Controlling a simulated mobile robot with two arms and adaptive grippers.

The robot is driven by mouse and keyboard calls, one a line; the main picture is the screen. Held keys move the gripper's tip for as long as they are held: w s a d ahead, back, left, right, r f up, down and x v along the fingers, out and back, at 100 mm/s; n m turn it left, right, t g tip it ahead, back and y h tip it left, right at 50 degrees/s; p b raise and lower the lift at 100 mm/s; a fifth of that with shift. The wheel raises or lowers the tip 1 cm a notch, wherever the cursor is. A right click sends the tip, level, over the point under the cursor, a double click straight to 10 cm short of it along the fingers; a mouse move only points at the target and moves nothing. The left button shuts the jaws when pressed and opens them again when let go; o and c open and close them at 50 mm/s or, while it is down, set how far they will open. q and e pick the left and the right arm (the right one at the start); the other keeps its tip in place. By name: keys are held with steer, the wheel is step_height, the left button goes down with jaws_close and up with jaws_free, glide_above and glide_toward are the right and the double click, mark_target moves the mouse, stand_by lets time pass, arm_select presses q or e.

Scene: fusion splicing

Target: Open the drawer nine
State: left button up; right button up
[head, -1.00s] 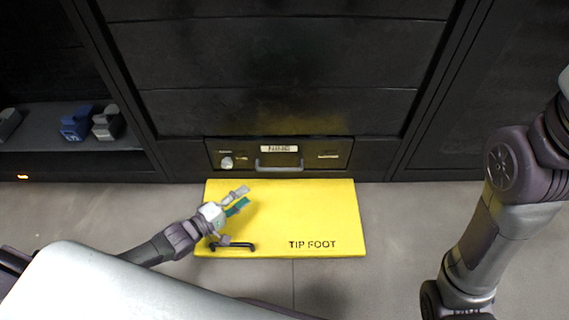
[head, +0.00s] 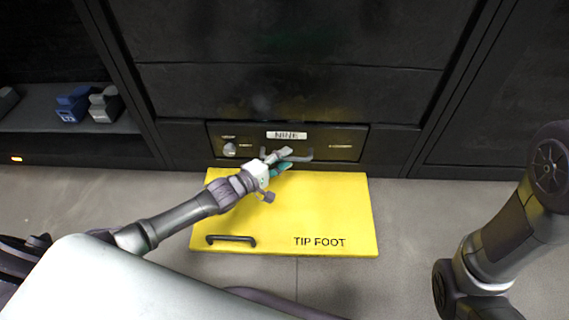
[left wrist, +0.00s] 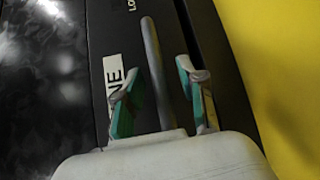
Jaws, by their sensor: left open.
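The drawer (head: 350,133) is a dark front at the bottom of the black cabinet, with a white label reading "NINE" (head: 287,135). It looks closed. Its grey bar handle (head: 302,156) sits below the label and is partly covered by my left gripper (head: 283,160). In the left wrist view the handle (left wrist: 151,50) runs between the two open teal-padded fingers of the left gripper (left wrist: 160,97). I cannot tell whether a finger touches it. My right gripper is out of view; only part of my right arm shows at the right.
A yellow board marked "TIP FOOT" (head: 318,215) with a black handle (head: 231,240) lies on the floor before the drawer. A round knob (head: 229,149) is on the drawer front's left. Blue (head: 75,103) and grey (head: 105,104) items stand on a left shelf.

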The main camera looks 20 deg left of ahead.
arm_select(q)
steer(key=shift+w+d, duration=0.15)
steer(key=shift+w, duration=0.1)
jaws_close()
stand_by(0.3)
